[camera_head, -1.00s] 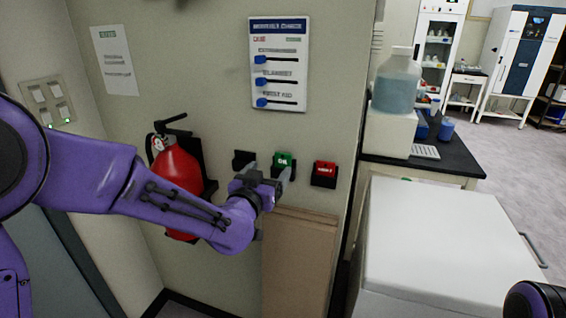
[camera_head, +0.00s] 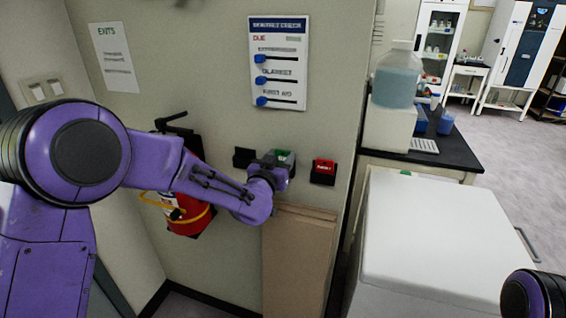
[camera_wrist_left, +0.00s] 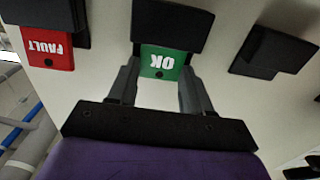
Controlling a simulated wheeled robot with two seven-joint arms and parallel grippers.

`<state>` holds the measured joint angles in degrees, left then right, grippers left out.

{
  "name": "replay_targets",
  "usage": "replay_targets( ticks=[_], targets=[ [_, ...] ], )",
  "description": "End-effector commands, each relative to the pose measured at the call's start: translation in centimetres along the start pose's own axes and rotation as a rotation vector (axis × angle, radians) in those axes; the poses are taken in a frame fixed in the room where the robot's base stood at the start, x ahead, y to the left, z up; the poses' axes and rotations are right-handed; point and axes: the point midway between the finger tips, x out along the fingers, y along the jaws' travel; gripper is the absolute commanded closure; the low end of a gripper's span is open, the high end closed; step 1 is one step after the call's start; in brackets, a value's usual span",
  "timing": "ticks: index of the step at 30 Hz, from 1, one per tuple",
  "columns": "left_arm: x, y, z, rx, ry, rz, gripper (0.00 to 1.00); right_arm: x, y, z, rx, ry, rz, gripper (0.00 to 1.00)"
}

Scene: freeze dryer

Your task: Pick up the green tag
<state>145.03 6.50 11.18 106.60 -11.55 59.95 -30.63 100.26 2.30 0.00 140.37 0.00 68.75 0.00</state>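The green tag (camera_head: 286,155) marked OK hangs at the black middle holder on the wall. In the left wrist view the green tag (camera_wrist_left: 162,62) is upside down, its top edge at the holder. My left gripper (camera_head: 278,165) is at the tag and partly covers it. In the left wrist view the fingers of my left gripper (camera_wrist_left: 161,72) stand on either side of the tag, spread apart. I cannot tell whether they touch its edges. My right gripper is out of view.
A red FAULT tag (camera_head: 324,166) hangs to the right; an empty black holder (camera_head: 243,157) is to the left. A slider board (camera_head: 279,65) is above. A fire extinguisher (camera_head: 186,213) hangs behind my left arm. A white cabinet (camera_head: 440,230) stands right.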

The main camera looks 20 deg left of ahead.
Motion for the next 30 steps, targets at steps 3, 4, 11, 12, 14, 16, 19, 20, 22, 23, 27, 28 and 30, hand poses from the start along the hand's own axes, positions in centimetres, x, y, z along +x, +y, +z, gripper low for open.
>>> replay_targets(
  ticks=[3,4,11,12,14,16,19,20,22,23,27,28,30],
  targets=[
    [0.0,0.0,0.1,0.0,-0.001,0.0,0.93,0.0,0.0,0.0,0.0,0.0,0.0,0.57],
    [0.0,0.0,0.1,0.0,-0.001,0.0,0.93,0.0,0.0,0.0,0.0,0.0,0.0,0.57],
    [0.0,0.0,-0.4,0.001,-0.001,0.0,0.93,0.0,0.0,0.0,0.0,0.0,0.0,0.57],
    [0.0,0.0,-0.8,0.001,0.001,0.0,0.93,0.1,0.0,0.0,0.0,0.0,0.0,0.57],
    [0.0,0.0,-1.6,0.001,0.002,0.0,0.93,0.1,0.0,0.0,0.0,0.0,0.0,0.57],
    [0.0,0.0,-2.9,0.0,0.003,0.0,0.93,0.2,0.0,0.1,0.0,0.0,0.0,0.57],
    [-1.4,0.3,-4.7,0.001,0.003,0.002,0.93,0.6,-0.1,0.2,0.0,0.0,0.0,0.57],
    [-2.0,0.4,-5.4,0.001,0.005,0.001,0.93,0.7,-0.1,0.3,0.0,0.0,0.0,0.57],
    [-3.6,0.7,-7.4,0.001,0.006,0.001,0.93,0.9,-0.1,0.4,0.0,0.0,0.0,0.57],
    [-4.2,0.8,-8.2,0.002,0.006,0.001,0.93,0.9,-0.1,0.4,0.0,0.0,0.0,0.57],
    [-7.9,1.5,-11.1,-0.004,-0.003,0.002,0.93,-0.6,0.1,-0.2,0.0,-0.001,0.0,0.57],
    [-8.3,1.5,-11.7,-0.008,-0.007,0.002,0.93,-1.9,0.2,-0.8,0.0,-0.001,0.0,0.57],
    [-9.5,1.8,-12.3,-0.007,-0.007,0.002,0.93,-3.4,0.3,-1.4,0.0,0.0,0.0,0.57]
  ],
)
